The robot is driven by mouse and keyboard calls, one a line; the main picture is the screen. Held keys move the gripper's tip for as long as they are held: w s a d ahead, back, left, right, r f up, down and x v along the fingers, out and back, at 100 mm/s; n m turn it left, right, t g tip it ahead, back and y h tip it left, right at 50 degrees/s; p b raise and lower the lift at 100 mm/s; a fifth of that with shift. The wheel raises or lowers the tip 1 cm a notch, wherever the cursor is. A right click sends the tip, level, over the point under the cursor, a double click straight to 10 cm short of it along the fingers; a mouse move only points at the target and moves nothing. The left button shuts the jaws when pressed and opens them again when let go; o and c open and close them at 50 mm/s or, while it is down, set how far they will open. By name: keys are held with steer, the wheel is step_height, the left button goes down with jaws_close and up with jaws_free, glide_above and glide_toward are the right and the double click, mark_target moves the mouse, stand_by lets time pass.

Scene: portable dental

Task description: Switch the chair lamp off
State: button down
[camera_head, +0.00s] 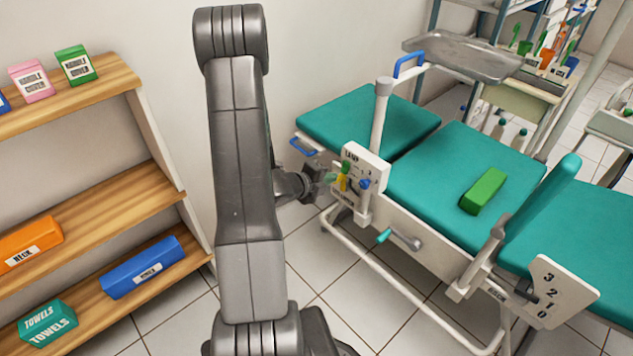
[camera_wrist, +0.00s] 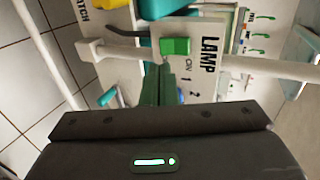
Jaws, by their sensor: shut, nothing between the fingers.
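The lamp panel (camera_head: 367,163) is a white plate marked LAMP on the near side of the teal dental chair (camera_head: 425,165). In the wrist view the lamp panel (camera_wrist: 205,68) shows turned sideways, with a green switch handle (camera_wrist: 176,46) near the word ON and the marks 1 and 2. My gripper (camera_head: 331,177) is at the panel's left edge, with its dark green fingers together and empty. In the wrist view my gripper (camera_wrist: 160,72) points at the panel just below the green handle. I cannot tell whether they touch. The lamp itself cannot be made out.
Yellow and blue controls (camera_head: 365,184) sit close under the panel, and a teal-handled crank (camera_head: 384,235) sticks out lower. A green box (camera_head: 483,190) lies on the seat. A metal tray (camera_head: 462,55) overhangs the chair. A wooden shelf (camera_head: 110,215) stands left.

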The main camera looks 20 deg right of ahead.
mark_target(345, 174)
steer(key=shift+x, duration=2.05)
steer(key=b, duration=0.1)
steer(key=f+b, duration=0.1)
steer(key=b, duration=0.1)
steer(key=shift+w+d+h, duration=0.1)
steer(key=shift+d+h, duration=0.1)
steer(key=shift+h, duration=0.1)
steer(key=shift+r, duration=0.45)
steer(key=shift+r+p, duration=0.4)
steer(key=shift+r, duration=0.3)
